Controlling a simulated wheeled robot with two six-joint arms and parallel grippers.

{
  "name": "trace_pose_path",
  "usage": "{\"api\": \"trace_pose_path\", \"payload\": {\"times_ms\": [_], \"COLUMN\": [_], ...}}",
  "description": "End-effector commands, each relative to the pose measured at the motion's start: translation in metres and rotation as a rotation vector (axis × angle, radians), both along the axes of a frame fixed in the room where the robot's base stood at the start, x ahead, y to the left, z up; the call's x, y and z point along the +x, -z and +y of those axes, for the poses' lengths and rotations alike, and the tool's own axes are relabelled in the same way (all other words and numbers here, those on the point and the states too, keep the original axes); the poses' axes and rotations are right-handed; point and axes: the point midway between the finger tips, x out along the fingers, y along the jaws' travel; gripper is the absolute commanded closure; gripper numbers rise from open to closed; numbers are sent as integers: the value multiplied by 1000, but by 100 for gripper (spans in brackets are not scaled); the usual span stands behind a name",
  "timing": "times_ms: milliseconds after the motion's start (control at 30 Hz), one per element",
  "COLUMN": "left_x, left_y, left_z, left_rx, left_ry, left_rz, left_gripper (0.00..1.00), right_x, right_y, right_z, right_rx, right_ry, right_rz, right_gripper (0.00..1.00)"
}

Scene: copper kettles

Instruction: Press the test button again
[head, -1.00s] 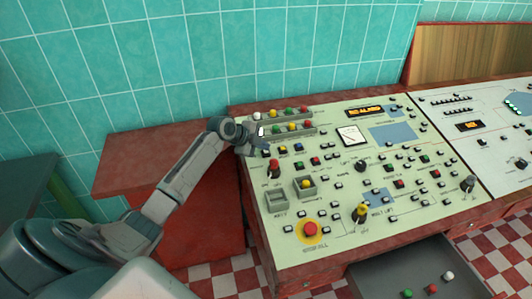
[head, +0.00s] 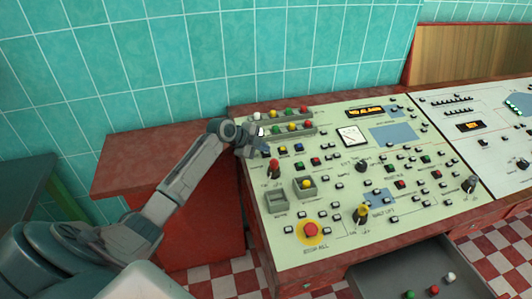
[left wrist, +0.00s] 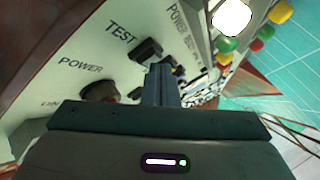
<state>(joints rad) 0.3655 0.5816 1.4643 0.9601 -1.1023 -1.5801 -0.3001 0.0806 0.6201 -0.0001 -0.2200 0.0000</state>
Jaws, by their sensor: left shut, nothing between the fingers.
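The test button (left wrist: 147,50) is a small black block under the printed word TEST in the left wrist view. My left gripper (left wrist: 161,72) is shut and empty, its tips right beside the button; I cannot tell whether they touch it. In the head view my left gripper (head: 262,142) is over the upper left corner of the pale green console panel (head: 330,215), where it hides or crowds the button. The red power knob (head: 274,168) stands just in front of it, and the dark knob (left wrist: 100,91) shows by POWER. My right gripper is not in view.
Racks (head: 290,130) of coloured caps lie just behind the gripper. An amber display (head: 366,112) appears to read NO ALARM. A red stop button (head: 311,229) is at the front left. An open drawer (head: 400,270) juts out at the front. A tiled wall (head: 250,60) stands behind.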

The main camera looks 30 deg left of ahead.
Motion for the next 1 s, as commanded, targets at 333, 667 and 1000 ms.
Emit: {"api": "trace_pose_path", "payload": {"times_ms": [333,667,1000], "left_x": [0,-1,-2], "left_y": [2,-8,-13], "left_z": [0,-1,-2], "left_rx": [0,0,-1], "left_ry": [0,0,-1], "left_rz": [1,0,0], "left_gripper": [100,100,100], "right_x": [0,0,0], "right_y": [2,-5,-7], "right_z": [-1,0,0], "right_rx": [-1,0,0], "right_ry": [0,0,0], "right_rz": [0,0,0], "right_gripper": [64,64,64]}}
